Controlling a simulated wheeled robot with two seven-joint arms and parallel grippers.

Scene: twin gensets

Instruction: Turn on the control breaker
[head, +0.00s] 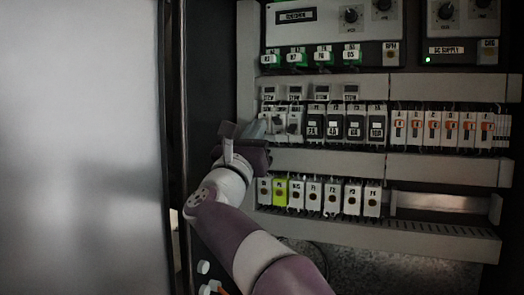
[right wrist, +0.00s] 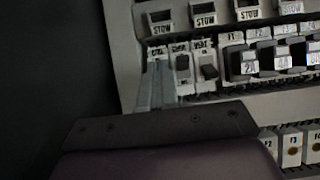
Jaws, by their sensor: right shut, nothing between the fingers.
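A row of breakers sits in the open electrical cabinet. The leftmost small breaker, which seems to be the control breaker, has a small label (right wrist: 157,51) that looks like "CTRL" in the right wrist view. My right gripper (head: 258,129) is shut and empty, with its fingertips in front of that breaker. In the right wrist view the shut grey fingers (right wrist: 156,82) cover the breaker's lever, so its position is hidden. I cannot tell whether they touch it. Two similar small breakers (right wrist: 182,66) stand just to its right with dark levers. My left gripper is not in view.
Larger black breakers (head: 334,124) and orange-marked white modules (head: 433,128) continue the row to the right. Labelled terminal blocks (head: 313,195) are below, and green connectors (head: 297,57) above. A pale panel (head: 80,150) stands at left.

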